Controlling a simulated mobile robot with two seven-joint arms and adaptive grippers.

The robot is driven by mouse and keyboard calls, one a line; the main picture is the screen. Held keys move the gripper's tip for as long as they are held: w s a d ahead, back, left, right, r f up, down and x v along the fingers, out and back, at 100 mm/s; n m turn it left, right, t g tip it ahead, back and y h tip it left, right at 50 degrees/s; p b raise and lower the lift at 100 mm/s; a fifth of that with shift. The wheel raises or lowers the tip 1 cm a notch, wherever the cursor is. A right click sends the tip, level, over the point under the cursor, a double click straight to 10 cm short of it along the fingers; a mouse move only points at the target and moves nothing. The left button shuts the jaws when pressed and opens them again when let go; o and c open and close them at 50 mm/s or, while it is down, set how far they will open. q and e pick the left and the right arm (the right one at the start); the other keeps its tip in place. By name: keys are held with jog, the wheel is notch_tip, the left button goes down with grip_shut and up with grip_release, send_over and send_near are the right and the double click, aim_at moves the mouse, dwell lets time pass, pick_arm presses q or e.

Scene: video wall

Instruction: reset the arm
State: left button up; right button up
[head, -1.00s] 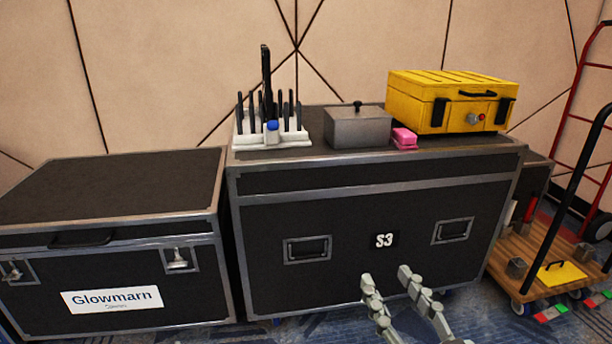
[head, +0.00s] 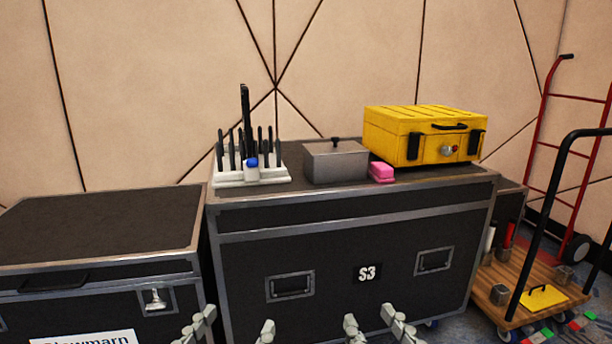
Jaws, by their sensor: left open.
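My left gripper (head: 233,328) shows at the bottom edge of the head view, in front of the S3 case. Its two fingertips are wide apart with nothing between them. My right gripper (head: 374,325) is at the bottom edge further right. Its fingertips are also apart and nothing shows between them. Both arms behind the fingers are cut off by the frame edge.
A black case marked S3 (head: 340,230) carries a white rack of black sticks (head: 250,175), a grey lidded box (head: 335,163), a pink block (head: 381,172) and a yellow case (head: 425,135). Another black case (head: 100,225) stands left. A wooden cart (head: 505,285) stands right.

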pick_arm(q)
jog(key=s+a+f+g+y+p, duration=0.1)
jog(key=a+f+g+y+p, duration=0.2)
jog(key=f, duration=0.5)
jog(key=s+a+f+g+y+p, duration=0.1)
jog(key=a+f+g+p, duration=0.3)
jog(key=f, duration=0.5)
pick_arm(e)
jog(key=s+d+f+g+h, duration=0.15)
jog(key=d+f+g, duration=0.25)
jog(key=f, duration=0.5)
jog(key=d+f+g+h, duration=0.3)
jog(key=d+f, duration=0.1)
jog(key=f, duration=0.4)
pick_arm(q)
jog(key=s+a+f+n+g+y+p, duration=0.1)
jog(key=s+a+f+g+y+p, duration=0.1)
jog(key=s+a+f+g, duration=0.5)
jog(key=s+a+f+p, duration=0.1)
jog(key=s+a+f, duration=0.2)
jog(key=s, duration=0.1)
jog(key=shift+f+n+g+y, duration=0.4)
pick_arm(e)
jog(key=s+d+f+m+g+h, duration=0.2)
jog(key=s+d+f+g, duration=0.5)
jog(key=s+d+f, duration=0.2)
notch_tip(320, 180, down, 3)
jog(key=shift+s+d+r+g+h, duration=0.2)
jog(key=shift+s+d+g+h, duration=0.15)
jog(key=shift+s, duration=0.55)
